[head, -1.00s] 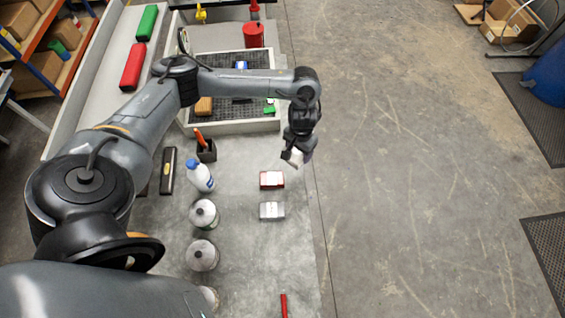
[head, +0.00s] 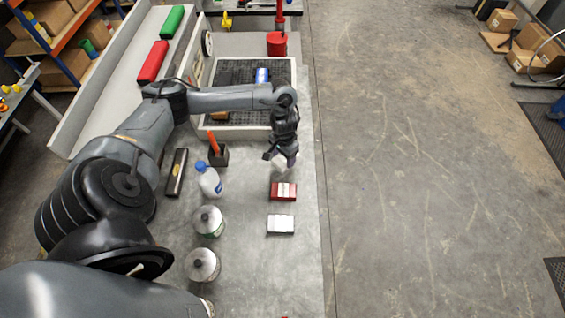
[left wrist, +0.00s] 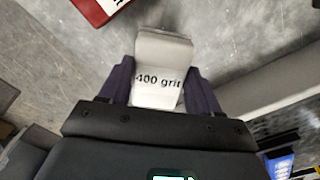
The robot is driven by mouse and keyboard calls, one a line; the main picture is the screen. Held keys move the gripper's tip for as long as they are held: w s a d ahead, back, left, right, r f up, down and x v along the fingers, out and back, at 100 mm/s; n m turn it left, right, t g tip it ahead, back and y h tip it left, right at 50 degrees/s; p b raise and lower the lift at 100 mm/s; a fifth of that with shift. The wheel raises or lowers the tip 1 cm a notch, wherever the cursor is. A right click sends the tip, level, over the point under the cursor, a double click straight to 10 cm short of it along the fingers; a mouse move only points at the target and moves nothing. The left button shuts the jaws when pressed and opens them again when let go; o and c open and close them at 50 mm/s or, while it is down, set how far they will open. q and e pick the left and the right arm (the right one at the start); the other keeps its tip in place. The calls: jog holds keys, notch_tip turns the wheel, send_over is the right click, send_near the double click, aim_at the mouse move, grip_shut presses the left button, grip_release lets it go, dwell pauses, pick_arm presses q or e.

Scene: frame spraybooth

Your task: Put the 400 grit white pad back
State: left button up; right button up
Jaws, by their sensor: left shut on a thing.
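The 400 grit white pad (left wrist: 163,62) is held between the fingers of my left gripper (left wrist: 160,88) in the left wrist view, its "400 grit" lettering facing the camera. In the head view my left gripper (head: 281,160) is shut on the white pad (head: 279,162), just above the red box (head: 283,191) in the picture and in front of the tray. A white-topped box (head: 281,224) sits below the red box. The red box also shows at the top of the left wrist view (left wrist: 98,8). My right gripper is not in view.
A shallow tray (head: 290,128) with a dark grid floor and a blue item (head: 262,75) lies behind the gripper. A white bottle (head: 209,180), two round cans (head: 208,221) and a dark holder (head: 218,155) stand to the left. The bench's right edge is close by.

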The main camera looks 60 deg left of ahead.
aim_at(283, 161)
pick_arm(q)
jog(key=shift+s+a+f, duration=0.1)
jog(key=shift+a+f, duration=0.1)
jog(key=shift+a, duration=0.15)
jog(key=shift+f, duration=2)
jog(key=o, duration=1)
jog(key=shift+f, duration=0.15)
notch_tip(283, 161, up, 12)
jog(key=shift+f+p, duration=0.25)
jog(key=shift+p, duration=0.65)
jog(key=shift+r, duration=0.45)
